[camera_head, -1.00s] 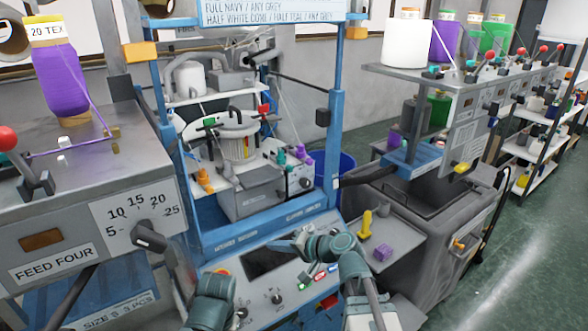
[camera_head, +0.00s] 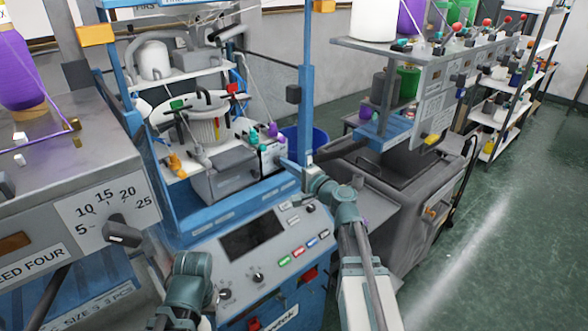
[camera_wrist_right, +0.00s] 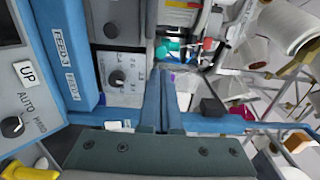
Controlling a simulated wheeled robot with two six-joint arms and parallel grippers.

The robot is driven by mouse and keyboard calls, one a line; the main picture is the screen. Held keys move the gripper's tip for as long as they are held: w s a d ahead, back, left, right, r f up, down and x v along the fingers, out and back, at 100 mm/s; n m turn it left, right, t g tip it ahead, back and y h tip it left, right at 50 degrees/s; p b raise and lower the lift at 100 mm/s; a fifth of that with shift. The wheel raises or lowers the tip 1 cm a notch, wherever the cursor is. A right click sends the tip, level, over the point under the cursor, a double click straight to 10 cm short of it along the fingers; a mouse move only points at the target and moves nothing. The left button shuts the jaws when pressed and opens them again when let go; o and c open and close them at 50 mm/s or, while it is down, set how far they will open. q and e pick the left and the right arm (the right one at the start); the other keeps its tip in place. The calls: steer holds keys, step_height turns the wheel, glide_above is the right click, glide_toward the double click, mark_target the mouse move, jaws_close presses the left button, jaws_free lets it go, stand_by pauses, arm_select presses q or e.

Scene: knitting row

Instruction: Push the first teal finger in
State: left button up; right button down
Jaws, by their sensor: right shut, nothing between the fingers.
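Small teal fingers (camera_head: 253,137) stand on the white front part of the knitting machine, beside purple ones (camera_head: 273,131). In the right wrist view teal fingers (camera_wrist_right: 162,51) show just beyond my fingertips, partly hidden and too small to tell which is first or how far each sticks out. My right gripper (camera_head: 284,163) is shut and empty, in front of and below the teal and purple fingers in the head view. Its closed blue-grey fingers also show in the right wrist view (camera_wrist_right: 160,75); I see no clear contact. My left arm shows at the bottom, but its gripper is out of view.
A blue frame post (camera_head: 306,95) stands just right of the fingers. A grey box (camera_head: 222,176) and an orange peg (camera_head: 175,163) are to their left. The control panel (camera_head: 245,238) lies below.

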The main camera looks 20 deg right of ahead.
mark_target(265, 149)
steer(key=x, duration=0.8)
steer(key=shift+w+a+f, duration=0.1)
steer(key=shift+w, duration=0.1)
steer(key=x, duration=0.3)
steer(key=shift+w, duration=0.15)
arm_select(q)
steer(key=shift+s, duration=0.15)
steer(key=shift+d, duration=0.1)
arm_select(e)
steer(key=shift+s, duration=0.4)
arm_select(q)
steer(key=shift+s+d, duration=0.15)
steer(key=shift+d, duration=0.45)
arm_select(e)
steer(key=v, duration=1.3)
steer(key=shift+s, duration=0.3)
steer(key=shift+d, duration=0.25)
